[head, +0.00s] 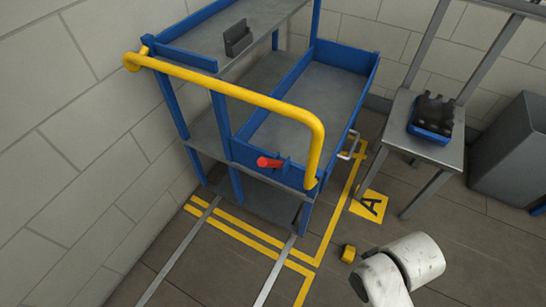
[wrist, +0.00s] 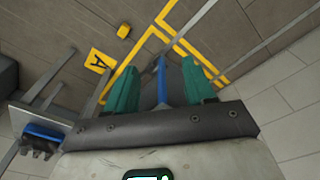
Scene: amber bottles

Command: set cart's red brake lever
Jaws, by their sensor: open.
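The red brake lever (head: 270,162) sticks out from a blue bracket at the near end of the blue and grey cart (head: 262,182), below the yellow push bar (head: 235,92). It lies roughly level in the picture. My gripper (wrist: 160,82) shows in the wrist view with its two green fingers apart. A blue strip shows between the fingers; I cannot tell what it belongs to or how far off it is. The red lever does not show in the wrist view. In the head view only a white part of my arm shows, low at the right, apart from the cart; the fingers are out of frame.
Yellow floor lines and metal rails lie at the cart's near end. A yellow block (head: 348,253) and a yellow "A" plate (head: 369,204) lie on the floor. A grey stand (head: 403,138) with a blue tray (head: 431,133) and a grey bin (head: 512,150) stand right. A block wall is left.

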